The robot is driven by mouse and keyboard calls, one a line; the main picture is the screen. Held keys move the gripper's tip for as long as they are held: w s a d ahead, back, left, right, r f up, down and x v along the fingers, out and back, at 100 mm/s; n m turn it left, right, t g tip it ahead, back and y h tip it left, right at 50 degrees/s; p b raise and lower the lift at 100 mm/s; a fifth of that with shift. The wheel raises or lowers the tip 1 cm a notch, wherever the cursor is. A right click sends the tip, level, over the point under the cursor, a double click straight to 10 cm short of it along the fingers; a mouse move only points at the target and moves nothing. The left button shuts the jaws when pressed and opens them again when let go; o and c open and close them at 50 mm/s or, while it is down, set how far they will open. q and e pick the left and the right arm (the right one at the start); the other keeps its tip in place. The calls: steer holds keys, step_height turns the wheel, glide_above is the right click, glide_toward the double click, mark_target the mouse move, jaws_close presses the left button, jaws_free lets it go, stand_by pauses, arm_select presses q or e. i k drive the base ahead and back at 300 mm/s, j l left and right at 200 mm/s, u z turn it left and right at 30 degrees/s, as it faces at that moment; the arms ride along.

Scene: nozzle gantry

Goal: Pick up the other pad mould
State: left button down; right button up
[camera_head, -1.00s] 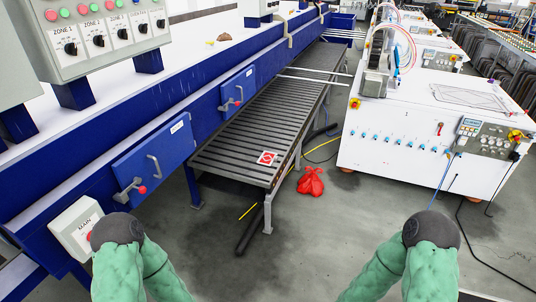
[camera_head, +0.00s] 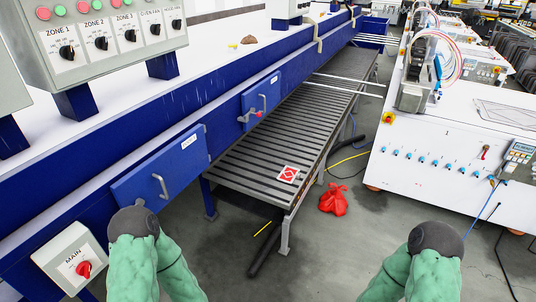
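No pad mould can be made out for certain in the head view. A small flat red and white square (camera_head: 288,174) lies on the near end of the slatted conveyor (camera_head: 262,152); I cannot tell what it is. My two green-sleeved arms show at the bottom of the view, left and right, with dark rounded joints. Neither gripper is in view.
The long blue machine (camera_head: 225,95) with control panels runs along the left. A red bag (camera_head: 334,200) lies on the floor beside the conveyor. A white machine (camera_head: 440,150) stands at the right.

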mark_target(288, 174)
steer(key=i+u, duration=0.1)
steer(key=i, duration=0.7)
steer(key=i+l, duration=0.15)
steer(key=i, duration=0.65)
steer(key=i+l+u, duration=0.15)
steer(key=i, duration=0.65)
steer(key=k, duration=0.15)
steer(key=k+u, duration=0.25)
steer(key=u, duration=0.15)
steer(key=k+j+u, duration=0.15)
steer(key=u, duration=0.25)
steer(key=l+u, duration=0.35)
steer(key=l, duration=0.15)
steer(key=l+u, duration=0.35)
steer(key=l, duration=0.15)
steer(key=l+u, duration=0.35)
steer(key=l, duration=0.15)
steer(key=k+l, duration=0.1)
steer(key=l, duration=0.4)
steer(key=k+l, duration=0.1)
steer(key=l, duration=0.35)
